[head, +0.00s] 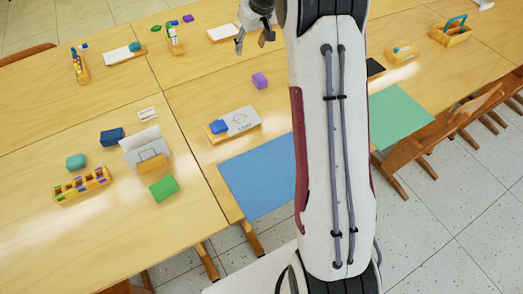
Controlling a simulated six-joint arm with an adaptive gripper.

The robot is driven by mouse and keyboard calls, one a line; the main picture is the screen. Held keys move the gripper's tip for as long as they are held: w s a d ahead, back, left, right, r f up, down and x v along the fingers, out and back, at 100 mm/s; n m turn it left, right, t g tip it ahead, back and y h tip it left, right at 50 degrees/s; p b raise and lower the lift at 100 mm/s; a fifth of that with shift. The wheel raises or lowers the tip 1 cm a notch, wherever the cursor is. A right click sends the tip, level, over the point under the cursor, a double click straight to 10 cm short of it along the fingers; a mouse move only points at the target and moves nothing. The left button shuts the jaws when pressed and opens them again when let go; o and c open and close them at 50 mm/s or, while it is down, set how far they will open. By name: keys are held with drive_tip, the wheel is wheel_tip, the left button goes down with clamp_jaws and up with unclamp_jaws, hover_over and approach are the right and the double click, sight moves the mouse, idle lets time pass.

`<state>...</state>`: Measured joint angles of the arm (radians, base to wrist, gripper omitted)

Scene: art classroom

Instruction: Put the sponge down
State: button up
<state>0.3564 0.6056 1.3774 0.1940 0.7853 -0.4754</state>
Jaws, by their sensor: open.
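My gripper (253,41) is at the top centre with its fingers apart and nothing between them. A purple sponge-like block (260,80) lies on the bare table just below it in the picture, apart from the fingers. Other sponge-like blocks lie on the tables: a dark blue one (112,137), a teal one (76,161) and a green one (162,188). A blue block (220,127) sits by a white card on a wooden tray (216,137). I cannot tell which block the task means.
A wooden holder (83,187) with coloured pieces and a card stand (152,162) are at left. A blue mat (255,178) and a green mat (398,116) lie near the front edge. A wooden caddy (452,36) is at upper right. My arm hides the middle.

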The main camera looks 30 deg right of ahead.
drive_tip(key=s+a+r, duration=0.7)
drive_tip(key=s, duration=0.3)
drive_tip(key=s+a+r, duration=0.7)
drive_tip(key=s, duration=0.3)
drive_tip(key=s+a+f, duration=0.2)
drive_tip(key=s+a, duration=0.1)
drive_tip(key=s, duration=0.8)
drive_tip(key=s+a+f+t, duration=0.1)
drive_tip(key=s+a+f, duration=0.1)
drive_tip(key=s, duration=0.9)
drive_tip(key=shift+s+a, duration=0.25)
drive_tip(key=shift+a, duration=0.35)
drive_tip(key=shift+o, duration=1)
drive_tip(key=shift+f, duration=0.15)
